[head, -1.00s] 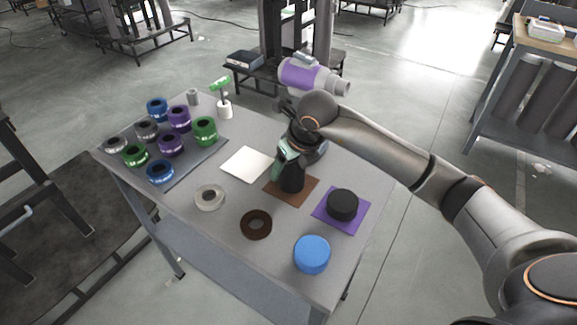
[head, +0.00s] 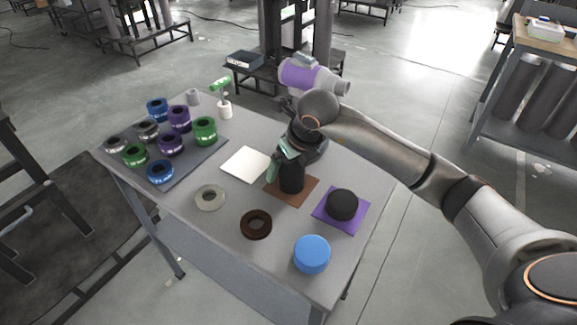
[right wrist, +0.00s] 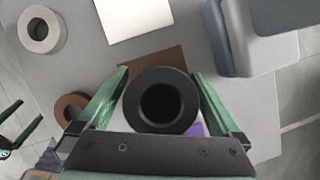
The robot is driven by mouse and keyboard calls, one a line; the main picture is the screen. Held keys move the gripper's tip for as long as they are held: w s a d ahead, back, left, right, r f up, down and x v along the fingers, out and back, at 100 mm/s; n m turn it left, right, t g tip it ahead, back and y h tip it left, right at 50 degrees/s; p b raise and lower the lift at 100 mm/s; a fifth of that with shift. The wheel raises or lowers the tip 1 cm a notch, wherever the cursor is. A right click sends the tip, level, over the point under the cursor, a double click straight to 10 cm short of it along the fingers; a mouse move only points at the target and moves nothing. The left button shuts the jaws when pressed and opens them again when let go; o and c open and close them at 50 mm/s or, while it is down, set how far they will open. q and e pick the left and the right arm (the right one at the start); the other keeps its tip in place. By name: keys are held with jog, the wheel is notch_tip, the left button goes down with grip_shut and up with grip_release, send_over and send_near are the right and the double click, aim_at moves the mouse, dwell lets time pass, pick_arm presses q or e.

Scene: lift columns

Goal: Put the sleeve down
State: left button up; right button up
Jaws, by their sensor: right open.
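The black sleeve (head: 292,179) stands upright on the brown square mat (head: 309,189) in the head view. My right gripper (head: 283,165) is above and around it, with green fingers pointing down. In the right wrist view the sleeve's round top and dark hole (right wrist: 162,100) show between the two fingers. The fingers stand apart, with a gap on each side of the sleeve. The brown mat (right wrist: 155,62) shows behind it. Green fingers at the left edge of the right wrist view look like my left gripper (right wrist: 30,112), apart and empty; it is outside the head view.
A black cylinder on a purple mat (head: 342,225), a blue cylinder (head: 312,254), a brown ring (head: 256,225) and a grey ring (head: 210,197) stand nearby. A white mat (head: 246,164) is clear. Several coloured rings sit on a dark mat (head: 208,158). A green-topped item (head: 222,95) stands behind.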

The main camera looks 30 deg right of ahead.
jog(key=v, duration=1.1)
jog(key=shift+r+p, duration=0.25)
jog(key=shift+p, duration=0.1)
jog(key=shift+s+r, duration=0.1)
